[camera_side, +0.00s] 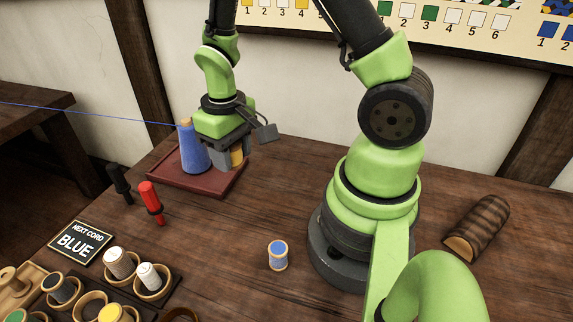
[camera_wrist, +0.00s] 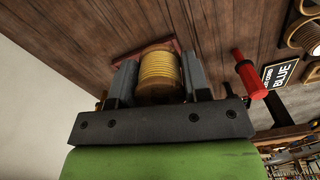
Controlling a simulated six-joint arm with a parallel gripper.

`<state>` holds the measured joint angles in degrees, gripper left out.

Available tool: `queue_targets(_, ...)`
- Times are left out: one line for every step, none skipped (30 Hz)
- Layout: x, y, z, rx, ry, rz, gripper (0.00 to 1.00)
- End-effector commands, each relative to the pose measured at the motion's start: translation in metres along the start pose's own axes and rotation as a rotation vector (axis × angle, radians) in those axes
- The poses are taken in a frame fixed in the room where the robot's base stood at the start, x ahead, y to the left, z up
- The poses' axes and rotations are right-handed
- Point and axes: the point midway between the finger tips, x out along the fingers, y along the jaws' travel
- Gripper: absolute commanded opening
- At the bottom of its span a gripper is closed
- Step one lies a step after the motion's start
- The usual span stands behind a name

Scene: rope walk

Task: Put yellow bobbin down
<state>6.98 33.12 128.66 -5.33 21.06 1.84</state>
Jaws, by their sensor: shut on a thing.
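My gripper (camera_side: 229,160) is low over the dark red tray (camera_side: 223,190) at the back of the bench. It is shut on the yellow bobbin (camera_side: 238,157), which is mostly hidden by the fingers in the side view. In the wrist view the yellow bobbin (camera_wrist: 160,72) sits between the two grey fingers, its wound thread facing the camera. A strip of the tray's red rim (camera_wrist: 125,58) shows behind it. I cannot tell whether the bobbin touches the tray. A blue cone (camera_side: 192,150) stands on the tray just left of my gripper.
A blue thread (camera_side: 90,112) runs left from near the cone's top. Red (camera_side: 151,200) and black (camera_side: 119,183) handled tools stand left of the tray. A "BLUE" sign (camera_side: 78,242) and several bobbins in holders lie front left.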

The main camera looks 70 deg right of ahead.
Motion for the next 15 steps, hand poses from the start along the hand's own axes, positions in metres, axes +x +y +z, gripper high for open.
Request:
queue_targets(0.0,0.022,-0.003,0.073,0.001,0.0,0.21)
queue_targets(0.0,0.033,-0.004,0.111,0.001,0.0,0.21)
queue_targets(0.0,0.049,-0.004,0.161,0.001,0.0,0.21)
queue_targets(-0.001,0.061,-0.004,0.197,0.0,0.0,0.21)
queue_targets(-0.001,0.072,-0.003,0.233,0.0,0.0,0.21)
queue_targets(-0.001,0.086,-0.001,0.278,0.0,0.0,0.21)
queue_targets(-0.001,0.097,0.001,0.311,0.0,0.0,0.21)
queue_targets(-0.001,0.106,0.003,0.342,0.0,0.0,0.21)
queue_targets(-0.001,0.118,0.006,0.379,0.001,0.0,0.21)
queue_targets(-0.001,0.126,0.008,0.405,0.001,0.0,0.21)
queue_targets(-0.001,0.133,0.011,0.429,0.001,0.0,0.21)
queue_targets(-0.001,0.142,0.014,0.458,0.0,0.0,0.21)
queue_targets(-0.001,0.147,0.017,0.476,0.0,0.0,0.21)
queue_targets(-0.001,0.152,0.019,0.49,0.0,0.0,0.21)
queue_targets(-0.001,0.157,0.021,0.507,-0.001,0.0,0.21)
